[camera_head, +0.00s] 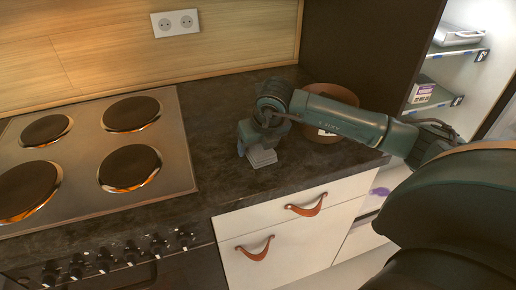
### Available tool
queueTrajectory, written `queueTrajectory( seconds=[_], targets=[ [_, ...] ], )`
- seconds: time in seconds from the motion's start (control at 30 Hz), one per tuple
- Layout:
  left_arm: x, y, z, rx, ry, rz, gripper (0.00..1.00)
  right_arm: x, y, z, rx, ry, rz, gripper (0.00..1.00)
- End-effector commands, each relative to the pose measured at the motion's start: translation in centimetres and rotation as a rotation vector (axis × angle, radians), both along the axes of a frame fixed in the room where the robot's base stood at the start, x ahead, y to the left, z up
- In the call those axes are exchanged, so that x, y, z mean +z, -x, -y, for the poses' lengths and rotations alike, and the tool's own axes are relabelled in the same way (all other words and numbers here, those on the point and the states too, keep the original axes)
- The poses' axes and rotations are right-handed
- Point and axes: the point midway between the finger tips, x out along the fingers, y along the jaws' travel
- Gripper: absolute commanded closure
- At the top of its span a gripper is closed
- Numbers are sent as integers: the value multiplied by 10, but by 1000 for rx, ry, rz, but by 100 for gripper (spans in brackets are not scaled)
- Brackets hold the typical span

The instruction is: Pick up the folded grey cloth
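The folded grey cloth (262,158) is a small light-grey stack on the dark countertop, between the stove and the brown bowl. My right gripper (250,146) points down directly over the cloth, at its back left side, and hides part of it. The fingertips are too small and covered to show whether they are open or closed on the cloth. The cloth appears to be at counter height; I cannot tell whether it touches the counter. My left gripper is out of view.
A brown bowl (338,93) stands behind my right forearm, partly hidden by it. The stove (90,150) with round burners is on the left. Drawers with leather pulls (306,207) are below the counter. An open lit shelf unit (440,95) is on the right.

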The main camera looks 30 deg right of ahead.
Motion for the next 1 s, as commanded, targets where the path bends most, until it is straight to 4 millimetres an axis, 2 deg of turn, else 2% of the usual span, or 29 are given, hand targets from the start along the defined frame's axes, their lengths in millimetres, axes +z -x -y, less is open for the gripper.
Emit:
queueTrajectory(
  seconds=[0.07, 0.4, 0.63, 0.77, 0.8, 1.0],
  targets=[
    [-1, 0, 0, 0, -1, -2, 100, 0, 0, 0, 0, 0, 0, 36],
    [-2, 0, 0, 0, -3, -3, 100, 0, 0, 0, 0, 0, 0, 63],
    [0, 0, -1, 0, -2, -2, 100, 1, 0, 0, 0, 0, 0, 64],
    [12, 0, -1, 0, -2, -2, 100, 9, 0, 0, 0, 0, 0, 64],
    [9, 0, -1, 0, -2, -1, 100, 12, -1, 0, 0, 0, 4, 64],
    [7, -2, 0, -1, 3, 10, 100, 55, -1, 0, 0, 0, 5, 64]
  ],
)
